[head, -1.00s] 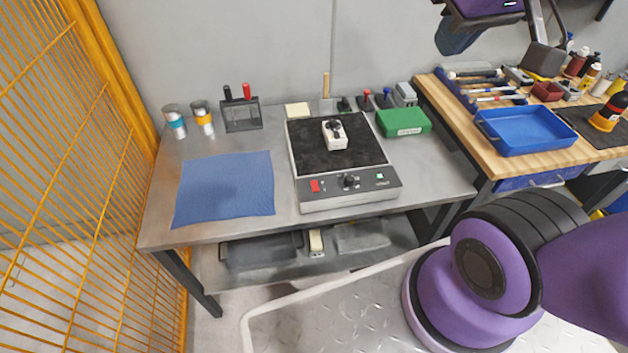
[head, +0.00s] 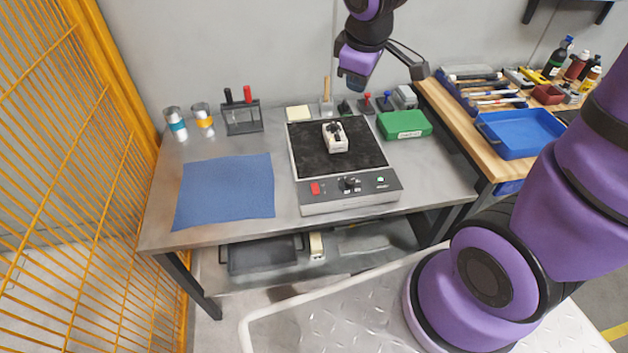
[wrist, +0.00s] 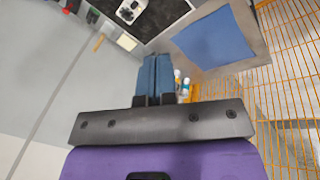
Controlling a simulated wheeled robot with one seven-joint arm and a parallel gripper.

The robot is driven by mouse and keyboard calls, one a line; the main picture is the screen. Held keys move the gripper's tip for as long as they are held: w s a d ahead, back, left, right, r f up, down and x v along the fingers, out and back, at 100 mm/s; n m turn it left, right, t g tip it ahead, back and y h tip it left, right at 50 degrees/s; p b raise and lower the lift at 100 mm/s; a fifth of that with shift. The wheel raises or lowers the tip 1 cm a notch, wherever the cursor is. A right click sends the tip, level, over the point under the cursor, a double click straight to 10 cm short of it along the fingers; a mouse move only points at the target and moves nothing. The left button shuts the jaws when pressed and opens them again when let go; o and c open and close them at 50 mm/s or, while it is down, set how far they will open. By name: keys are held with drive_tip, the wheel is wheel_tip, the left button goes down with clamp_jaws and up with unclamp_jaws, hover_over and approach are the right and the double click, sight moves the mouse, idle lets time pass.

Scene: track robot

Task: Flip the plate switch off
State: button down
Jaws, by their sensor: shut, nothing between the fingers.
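The hot plate (head: 345,207) stands on the grey metal table with its control panel facing front. My gripper (head: 355,86) hangs above the back of the table, behind and above the plate, touching nothing there. In the wrist view its blue fingers (wrist: 154,80) are together and empty.
A blue cloth (head: 225,190) lies left of the plate. Cans (head: 176,124) and a pen holder (head: 242,118) stand at the back left. A green box (head: 404,124) is right of the plate. An orange mesh fence (head: 80,180) closes the left side.

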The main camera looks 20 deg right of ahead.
drive_tip(key=w+a+f+n+g, duration=0.1)
drive_tip(key=w+a+f+n, duration=0.1)
drive_tip(key=f, duration=0.3)
drive_tip(key=w+a+f+n, duration=0.2)
drive_tip(key=f, duration=0.3)
drive_tip(key=n, duration=0.3)
hover_over(314, 187)
drive_tip(key=s, duration=0.2)
drive_tip(key=s+x, duration=0.1)
drive_tip(key=x, duration=0.7)
drive_tip(key=shift+a+f+g+y, duration=0.4)
drive_tip(key=shift+a+f, duration=0.05)
drive_tip(key=shift+f, duration=0.1)
drive_tip(key=f, duration=0.4)
drive_tip(key=w+f, duration=0.1)
drive_tip(key=f, duration=0.8)
drive_tip(key=shift+w+d+f, duration=0.1)
drive_tip(key=shift+w+f, duration=0.2)
drive_tip(key=shift+f, duration=0.05)
drive_tip(key=shift+f, duration=0.2)
drive_tip(key=shift+s+f, duration=0.1)
